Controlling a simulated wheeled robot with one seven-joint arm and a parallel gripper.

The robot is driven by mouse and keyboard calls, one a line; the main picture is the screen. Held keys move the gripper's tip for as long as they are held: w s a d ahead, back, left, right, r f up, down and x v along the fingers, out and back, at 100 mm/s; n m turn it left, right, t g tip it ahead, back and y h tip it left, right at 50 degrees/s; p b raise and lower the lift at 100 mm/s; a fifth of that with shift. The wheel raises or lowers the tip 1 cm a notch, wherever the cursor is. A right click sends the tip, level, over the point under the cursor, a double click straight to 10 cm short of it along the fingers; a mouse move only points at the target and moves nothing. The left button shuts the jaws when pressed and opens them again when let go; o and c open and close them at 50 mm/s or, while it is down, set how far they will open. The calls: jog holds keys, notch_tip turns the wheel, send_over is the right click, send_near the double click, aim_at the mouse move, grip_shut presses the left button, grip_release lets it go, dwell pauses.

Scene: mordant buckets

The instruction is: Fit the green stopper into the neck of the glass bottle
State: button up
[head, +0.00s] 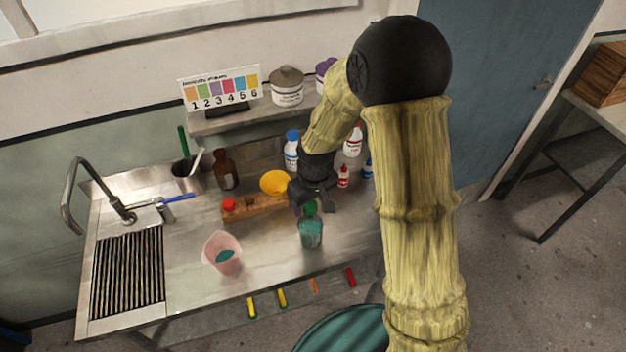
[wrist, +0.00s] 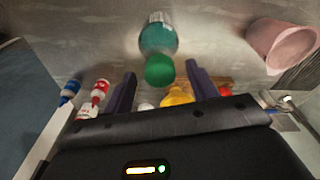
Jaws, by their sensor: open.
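The glass bottle (head: 311,235), with teal contents, stands upright on the steel counter; it also shows in the wrist view (wrist: 158,36). The green stopper (head: 310,208) sits at the top of the bottle, in line with its neck, and shows as a green disc in the wrist view (wrist: 159,70). How deep it sits in the neck is hidden. My gripper (head: 314,204) is open just above and behind the bottle. In the wrist view its fingers (wrist: 161,72) stand apart on either side of the stopper, with visible gaps to it.
A pink beaker (head: 222,252) with teal liquid stands left of the bottle. Behind are a wooden block (head: 262,208) with a red knob, a yellow bowl (head: 275,182), a brown bottle (head: 226,169) and a small red-and-white bottle (head: 343,177). The counter's front is clear.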

notch_tip(320, 180, up, 17)
jog(key=s+d+b, duration=0.1)
jog(key=b, duration=0.1)
jog(key=shift+s+f, duration=0.2)
jog(key=shift+s, duration=0.2)
dwell(0.5)
jog(key=s+d+f+m+t, duration=0.1)
jog(key=s+d+f+m, duration=0.5)
jog(key=s+d+f, duration=0.3)
jog(key=s+d, duration=0.1)
jog(key=d, duration=0.2)
jog(key=shift+s+d+h, duration=0.2)
jog(key=shift+s+h, duration=0.05)
jog(key=shift+h, duration=0.15)
dwell(0.5)
